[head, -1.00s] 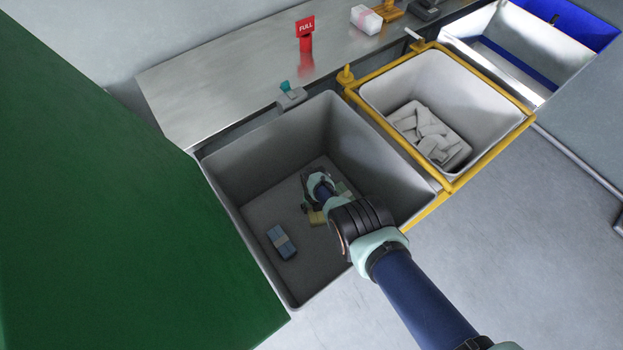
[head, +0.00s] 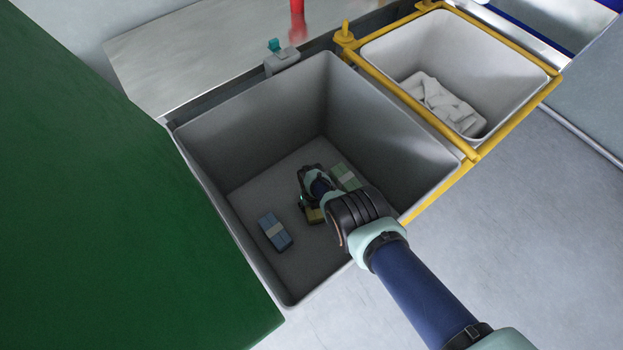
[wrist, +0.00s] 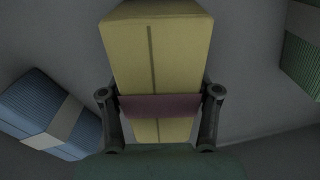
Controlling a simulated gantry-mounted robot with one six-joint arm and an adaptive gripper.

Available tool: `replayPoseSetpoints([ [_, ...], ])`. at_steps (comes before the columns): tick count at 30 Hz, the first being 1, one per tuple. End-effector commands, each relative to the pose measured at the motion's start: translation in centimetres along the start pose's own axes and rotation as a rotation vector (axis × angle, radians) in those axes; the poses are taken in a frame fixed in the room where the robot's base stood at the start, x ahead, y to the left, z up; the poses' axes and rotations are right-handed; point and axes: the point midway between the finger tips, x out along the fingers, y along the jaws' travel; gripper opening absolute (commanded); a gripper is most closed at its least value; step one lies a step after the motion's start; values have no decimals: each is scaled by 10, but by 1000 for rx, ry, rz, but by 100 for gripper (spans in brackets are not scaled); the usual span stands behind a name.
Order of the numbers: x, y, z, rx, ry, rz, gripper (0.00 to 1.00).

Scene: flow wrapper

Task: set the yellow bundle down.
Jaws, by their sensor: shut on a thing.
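The yellow bundle (wrist: 155,60) has a purple band (wrist: 160,107) around its middle and fills the centre of the wrist view. My gripper (wrist: 160,100) is shut on it, with one finger on each side at the band. In the head view my gripper (head: 312,205) is down inside the grey bin (head: 245,118), low over its floor. A small part of the yellow bundle (head: 315,215) shows beneath it; the rest is hidden by my gripper. I cannot tell whether the bundle touches the bin floor.
A blue bundle (head: 275,231) lies to the left on the bin floor, and a green bundle (head: 345,176) lies to the right. Both flank the yellow bundle in the wrist view. The bin walls surround my arm. A yellow-framed bin (head: 468,62) with white pieces stands at right.

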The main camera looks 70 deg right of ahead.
Motion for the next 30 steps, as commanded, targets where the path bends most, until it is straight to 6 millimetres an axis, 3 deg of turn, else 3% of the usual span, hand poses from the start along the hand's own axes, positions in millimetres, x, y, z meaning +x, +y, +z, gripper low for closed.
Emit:
replayPoseSetpoints([
  [6,3,0,0,0,-1,0,27],
  [7,2,0,0,0,-1,0,65],
  [11,2,0,0,0,-1,0,86],
  [23,-4,0,0,0,0,0,87],
  [30,-39,0,0,0,-1,0,87],
])
